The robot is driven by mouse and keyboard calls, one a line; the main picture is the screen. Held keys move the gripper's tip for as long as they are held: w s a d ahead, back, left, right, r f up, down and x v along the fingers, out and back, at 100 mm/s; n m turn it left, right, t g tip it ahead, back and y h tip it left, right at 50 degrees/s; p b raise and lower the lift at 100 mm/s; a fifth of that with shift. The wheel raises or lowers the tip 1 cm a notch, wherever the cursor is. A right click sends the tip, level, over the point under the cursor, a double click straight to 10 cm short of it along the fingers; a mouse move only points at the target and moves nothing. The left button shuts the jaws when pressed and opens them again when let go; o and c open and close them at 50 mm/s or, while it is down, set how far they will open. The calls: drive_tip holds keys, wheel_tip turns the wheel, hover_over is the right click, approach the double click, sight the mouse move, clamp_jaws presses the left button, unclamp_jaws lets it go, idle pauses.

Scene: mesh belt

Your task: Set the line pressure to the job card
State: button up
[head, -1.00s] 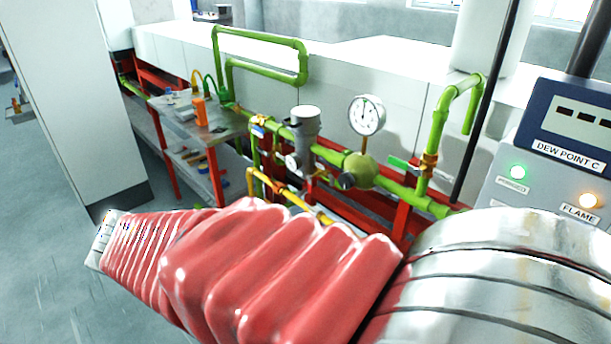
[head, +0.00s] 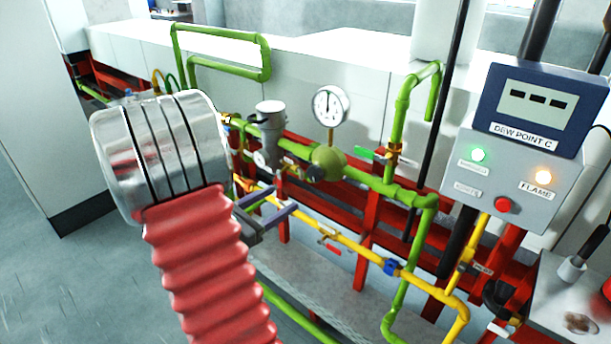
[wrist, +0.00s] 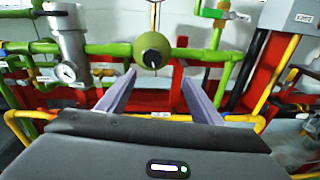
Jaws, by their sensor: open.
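A round white pressure gauge (head: 330,106) with a dark needle stands above the green pipe. Below it is a green dome-shaped regulator (head: 327,165) with a dark knob (head: 316,172). In the wrist view the regulator (wrist: 165,42) is ahead, its knob (wrist: 152,59) facing me, slightly above my fingertips. My gripper (head: 281,203) is open and empty, its two fingers pointing toward the pipework, apart from the knob. It also shows in the wrist view (wrist: 158,82). The gauge face is out of the wrist view. I cannot make out a job card or the gauge's figures.
A grey filter (head: 270,118) with a small dial (wrist: 65,73) stands left of the regulator. A green-handled valve (head: 366,154) is to its right. A yellow pipe (head: 345,240) runs below. A control box (head: 525,165) with lit lamps stands at right.

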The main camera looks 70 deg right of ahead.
sight(313, 175)
drive_tip(key=shift+d+f+n+t+h, duration=0.15)
drive_tip(key=shift+d+f+n+h, duration=0.2)
drive_tip(key=shift+d+n, duration=0.25)
drive_tip(key=shift+d+f+n+t+h, duration=0.15)
drive_tip(key=shift+d+f+n+h, duration=0.2)
drive_tip(key=shift+d, duration=0.3)
drive_tip(key=shift+d, duration=0.1)
drive_tip(key=x, duration=1.3)
drive_tip(key=shift+s+d+f, duration=0.1)
drive_tip(key=shift+s+d, duration=0.1)
drive_tip(key=shift+d, duration=0.05)
drive_tip(key=shift+c, duration=0.5)
drive_tip(key=c, duration=1)
drive_tip(key=shift+o, duration=0.2)
